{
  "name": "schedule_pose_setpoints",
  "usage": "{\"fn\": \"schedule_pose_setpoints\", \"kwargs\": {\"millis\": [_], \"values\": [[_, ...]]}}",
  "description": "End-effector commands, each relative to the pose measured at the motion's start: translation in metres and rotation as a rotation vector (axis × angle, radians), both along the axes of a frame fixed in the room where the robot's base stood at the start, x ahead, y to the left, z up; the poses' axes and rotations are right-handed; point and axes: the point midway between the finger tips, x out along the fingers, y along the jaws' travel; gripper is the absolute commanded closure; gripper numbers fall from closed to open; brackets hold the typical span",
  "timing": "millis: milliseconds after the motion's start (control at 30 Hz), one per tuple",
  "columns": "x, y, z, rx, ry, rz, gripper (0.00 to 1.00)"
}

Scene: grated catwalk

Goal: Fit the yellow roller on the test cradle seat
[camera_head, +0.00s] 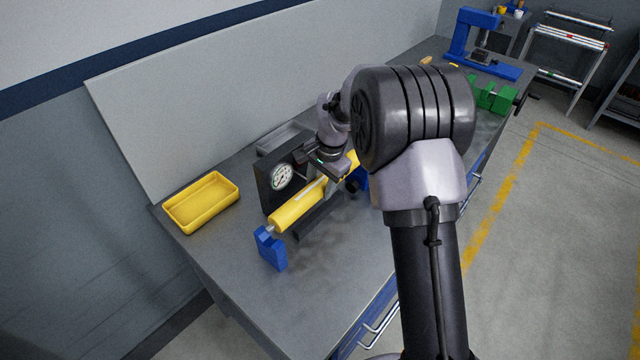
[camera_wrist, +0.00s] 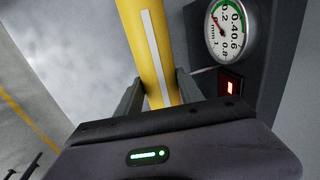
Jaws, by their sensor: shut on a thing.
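The yellow roller (camera_head: 296,208), with a pale stripe along it, lies lengthwise across the test cradle on the bench. My gripper (camera_head: 330,183) is shut on its middle from above. In the wrist view the roller (camera_wrist: 153,50) passes between the two grey fingers (camera_wrist: 158,92). The cradle's near blue support (camera_head: 271,250) stands under the roller's near metal shaft end; I cannot tell whether the shaft rests in it or hovers just above. The far blue support (camera_head: 362,180) is partly hidden behind my arm, as is the roller's far end.
A dial gauge (camera_head: 282,177) on a dark block stands close beside the roller; it also shows in the wrist view (camera_wrist: 229,32). A yellow tray (camera_head: 203,203) sits at the left, a grey tray (camera_head: 284,138) behind. A green vise (camera_head: 490,97) and blue press (camera_head: 478,45) stand farther along.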

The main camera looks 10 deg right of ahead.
Motion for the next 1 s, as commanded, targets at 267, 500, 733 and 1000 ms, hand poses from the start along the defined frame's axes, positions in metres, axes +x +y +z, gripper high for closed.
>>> {"fn": "schedule_pose_setpoints", "kwargs": {"millis": [267,500,733,1000], "values": [[0.0,0.0,0.0,0.0,-0.001,0.0,1.0],[0.0,0.0,-0.008,0.0,-0.001,0.0,1.0],[0.0,0.0,-0.017,0.0,-0.001,0.0,1.0],[0.0,0.0,-0.027,0.0,-0.001,0.0,1.0]]}}
